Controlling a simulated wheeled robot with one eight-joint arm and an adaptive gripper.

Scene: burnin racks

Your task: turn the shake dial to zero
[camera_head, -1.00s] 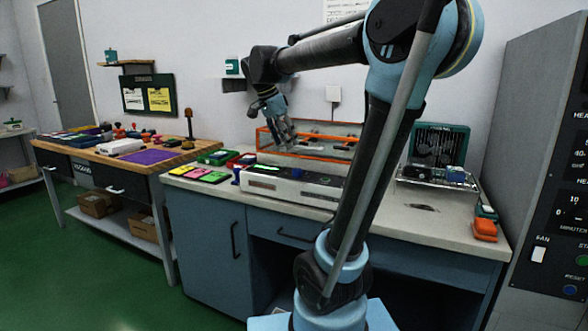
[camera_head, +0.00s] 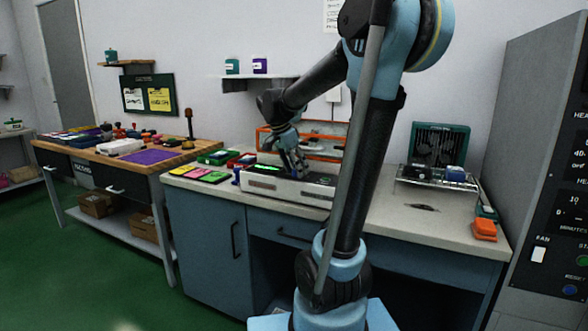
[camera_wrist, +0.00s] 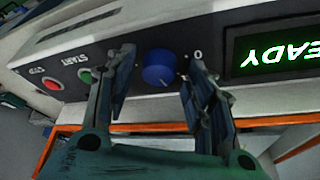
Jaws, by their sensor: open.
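The shake dial is a round blue knob (camera_wrist: 160,68) on the dark front panel of a white machine (camera_head: 262,186). It shows in the wrist view between my open fingers, with a small light mark on its lower right rim. My gripper (camera_wrist: 158,85) is open, with one finger on each side of the knob. I cannot tell whether the fingers touch it. In the head view my gripper (camera_head: 297,165) is low over the machine, and the dial cannot be made out there.
A green display reading "READY" (camera_wrist: 272,53) is right of the dial. A green START button (camera_wrist: 85,76) and a red STOP button (camera_wrist: 53,84) are left. A wire rack (camera_head: 437,178) stands to the right.

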